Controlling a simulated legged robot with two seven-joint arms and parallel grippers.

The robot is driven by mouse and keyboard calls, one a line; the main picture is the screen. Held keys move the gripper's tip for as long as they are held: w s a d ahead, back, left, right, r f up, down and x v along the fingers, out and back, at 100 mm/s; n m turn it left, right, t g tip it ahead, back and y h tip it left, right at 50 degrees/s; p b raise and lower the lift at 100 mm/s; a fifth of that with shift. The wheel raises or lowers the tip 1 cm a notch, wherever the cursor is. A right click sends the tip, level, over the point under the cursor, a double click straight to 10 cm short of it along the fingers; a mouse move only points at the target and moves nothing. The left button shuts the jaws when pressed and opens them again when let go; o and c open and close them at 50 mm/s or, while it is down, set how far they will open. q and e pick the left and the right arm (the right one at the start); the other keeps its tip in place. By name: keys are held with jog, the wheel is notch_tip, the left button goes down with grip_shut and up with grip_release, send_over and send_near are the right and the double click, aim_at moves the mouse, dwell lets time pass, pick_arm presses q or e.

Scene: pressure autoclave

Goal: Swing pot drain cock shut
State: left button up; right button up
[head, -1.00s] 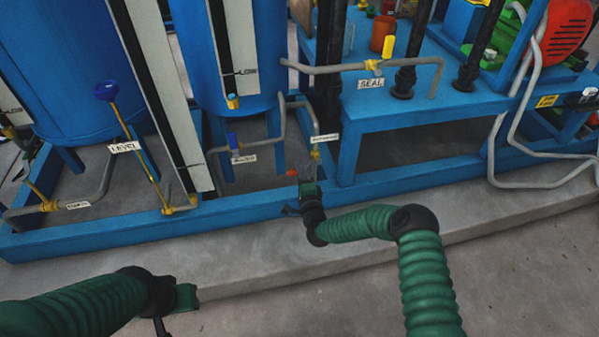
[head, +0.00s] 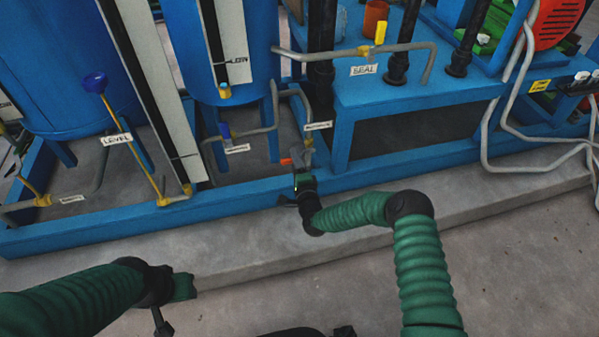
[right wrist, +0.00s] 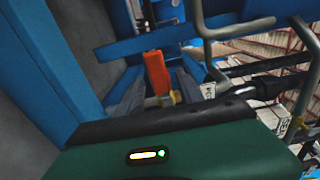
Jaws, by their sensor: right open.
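A small cock with an orange-red lever (head: 286,161) sits low on a pipe just behind the blue frame rail, beside a small white label (head: 318,126) too small to read surely. In the right wrist view the orange lever (right wrist: 157,73) stands up from a yellow valve body (right wrist: 160,101). My right gripper (head: 298,158) is at the cock, its grey fingers open. In the right wrist view the lever shows between the two fingers, with no grip on it visible. My left gripper (head: 183,287) hangs over the plinth edge at lower left; its fingers are not clear.
The blue frame rail (head: 240,193) runs across in front of the pipes. The concrete plinth (head: 260,238) in front is clear.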

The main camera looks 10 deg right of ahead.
jog(key=s+p, duration=0.7)
jog(key=s, duration=0.9)
jog(key=shift+d, duration=0.35)
jog(key=shift+s, duration=0.1)
